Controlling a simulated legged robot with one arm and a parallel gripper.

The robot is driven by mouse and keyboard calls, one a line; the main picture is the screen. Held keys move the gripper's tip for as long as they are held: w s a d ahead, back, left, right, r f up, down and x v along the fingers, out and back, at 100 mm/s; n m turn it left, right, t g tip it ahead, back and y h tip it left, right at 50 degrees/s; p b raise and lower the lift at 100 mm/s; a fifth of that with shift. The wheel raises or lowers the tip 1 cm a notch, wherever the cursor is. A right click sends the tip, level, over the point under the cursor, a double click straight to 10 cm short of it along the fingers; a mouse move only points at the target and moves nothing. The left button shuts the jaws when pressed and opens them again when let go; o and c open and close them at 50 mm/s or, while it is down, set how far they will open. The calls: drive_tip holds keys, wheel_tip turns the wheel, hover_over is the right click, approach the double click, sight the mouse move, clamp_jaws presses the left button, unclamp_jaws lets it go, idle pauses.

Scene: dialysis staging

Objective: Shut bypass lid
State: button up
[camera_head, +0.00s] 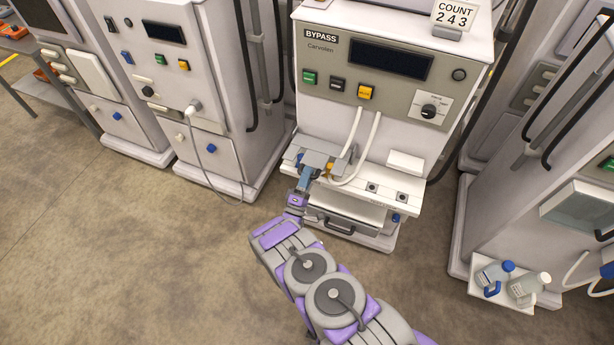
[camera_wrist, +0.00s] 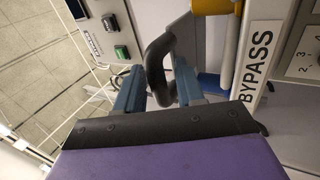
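The machine (camera_head: 392,30) labelled BYPASS stands in the middle of the head view. A grey hinged-looking part (camera_head: 320,158), seemingly the lid, is at the left of its white front shelf; how far it stands open is unclear. My gripper (camera_head: 305,180) reaches it from the front. In the wrist view a dark curved handle (camera_wrist: 157,70) lies between the two blue fingers of my gripper (camera_wrist: 157,85). The fingers are apart, one on each side of the handle; whether they press on it is unclear. A BYPASS label (camera_wrist: 258,62) is right of the fingers.
White tubes (camera_head: 366,150) hang from the machine front to a yellow connector (camera_head: 330,168), close beside my gripper. Another machine (camera_head: 170,85) stands left. A shelf with bottles (camera_head: 525,287) juts out at the lower right. The floor (camera_head: 130,260) at the left is clear.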

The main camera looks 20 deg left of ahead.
drive_tip(key=shift+a, duration=0.3)
drive_tip(key=shift+d, duration=0.1)
drive_tip(key=shift+s+f, duration=0.15)
drive_tip(key=shift+s, duration=0.15)
drive_tip(key=b+v, duration=0.2)
drive_tip(key=v, duration=0.4)
drive_tip(key=shift+s+a+f, duration=0.25)
drive_tip(key=shift+f, duration=0.1)
drive_tip(key=shift+d, duration=0.1)
drive_tip(key=shift+s, duration=0.1)
